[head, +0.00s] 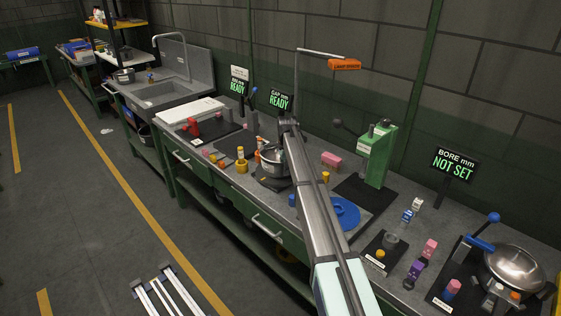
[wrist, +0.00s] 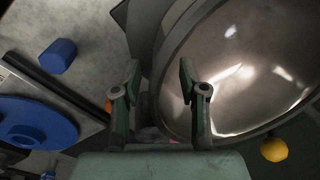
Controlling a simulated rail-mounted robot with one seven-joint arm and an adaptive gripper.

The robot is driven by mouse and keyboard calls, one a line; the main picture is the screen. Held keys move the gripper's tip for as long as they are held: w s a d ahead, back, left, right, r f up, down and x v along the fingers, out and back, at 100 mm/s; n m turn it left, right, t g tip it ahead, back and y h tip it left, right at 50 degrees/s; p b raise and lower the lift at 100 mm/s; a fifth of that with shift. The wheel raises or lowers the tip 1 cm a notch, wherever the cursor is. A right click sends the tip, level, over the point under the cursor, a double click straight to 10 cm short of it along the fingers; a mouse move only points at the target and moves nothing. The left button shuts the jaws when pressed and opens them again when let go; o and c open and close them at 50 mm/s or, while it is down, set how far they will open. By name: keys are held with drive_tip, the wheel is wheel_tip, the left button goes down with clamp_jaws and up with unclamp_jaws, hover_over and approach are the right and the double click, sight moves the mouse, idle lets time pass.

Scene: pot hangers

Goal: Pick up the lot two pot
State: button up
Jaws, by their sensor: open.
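A steel pot (head: 270,168) sits on a dark mat in the middle of the bench, partly behind my arm. Its label is too small to read, so I cannot tell if it is lot two. In the wrist view the pot (wrist: 240,75) fills the right side as a wide shiny round. My gripper (wrist: 160,80) is open and empty over the pot's left edge. The right finger overlaps the pot's rim and the left finger shows outside it. I cannot tell the height gap or whether they touch. In the head view my arm hides the fingertips.
A blue disc (head: 344,212) lies right of the pot, with a blue cylinder (wrist: 58,55) near it. A green press (head: 377,155) stands at the back. A lidded pan (head: 515,268) stands far right. Small coloured parts surround the pot. A thin post with an orange tag (head: 344,64) rises behind.

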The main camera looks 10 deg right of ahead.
drive_tip(key=shift+w+f, duration=0.2)
drive_tip(key=shift+f, duration=1)
clamp_jaws()
drive_tip(key=shift+r, duration=0.1)
drive_tip(key=shift+r, duration=0.1)
